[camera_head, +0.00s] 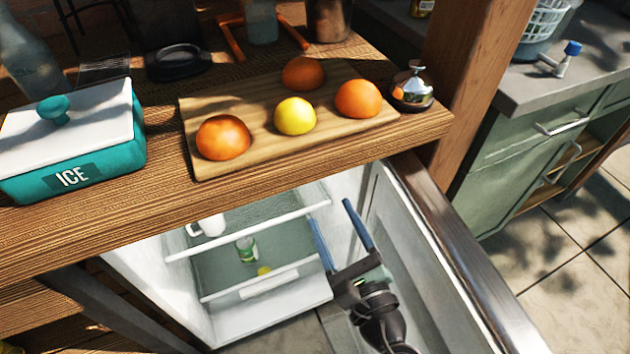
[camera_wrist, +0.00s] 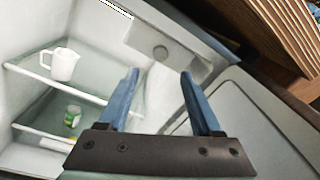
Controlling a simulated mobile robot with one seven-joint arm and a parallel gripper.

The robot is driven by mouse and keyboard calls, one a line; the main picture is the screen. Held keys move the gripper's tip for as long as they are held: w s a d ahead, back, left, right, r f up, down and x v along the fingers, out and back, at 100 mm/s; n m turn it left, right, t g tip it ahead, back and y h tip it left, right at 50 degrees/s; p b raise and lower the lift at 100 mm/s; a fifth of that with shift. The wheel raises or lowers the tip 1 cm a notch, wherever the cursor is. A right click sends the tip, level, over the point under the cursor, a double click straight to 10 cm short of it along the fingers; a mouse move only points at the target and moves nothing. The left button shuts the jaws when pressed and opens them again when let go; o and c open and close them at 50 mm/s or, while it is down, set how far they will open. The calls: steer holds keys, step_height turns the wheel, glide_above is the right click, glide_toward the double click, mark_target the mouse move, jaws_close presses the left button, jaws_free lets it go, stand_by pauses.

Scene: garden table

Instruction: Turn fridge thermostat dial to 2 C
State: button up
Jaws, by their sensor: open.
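The fridge (camera_head: 270,318) stands open under the wooden table, with its door (camera_head: 420,240) swung out to the right. In the wrist view a small round grey dial (camera_wrist: 160,52) sits on a pale panel high on the fridge's inner wall. Its markings are too small to read. My gripper (camera_head: 330,211) is at the fridge opening, fingers pointing inward. In the wrist view my gripper (camera_wrist: 159,73) is open and empty, its two blue fingers apart, with the dial lying beyond and between the tips. The dial is hidden in the head view.
Inside are a white jug (camera_wrist: 62,65) on a shelf and a green-labelled jar (camera_head: 246,249) lower down. The tabletop edge (camera_head: 300,165) overhangs the opening. A board with fruit, a bell (camera_head: 412,88) and an ice box (camera_head: 75,140) stand above.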

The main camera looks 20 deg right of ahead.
steer(key=w, duration=0.8)
steer(key=shift+w+d, duration=0.2)
steer(key=shift+w, duration=0.1)
jaws_close()
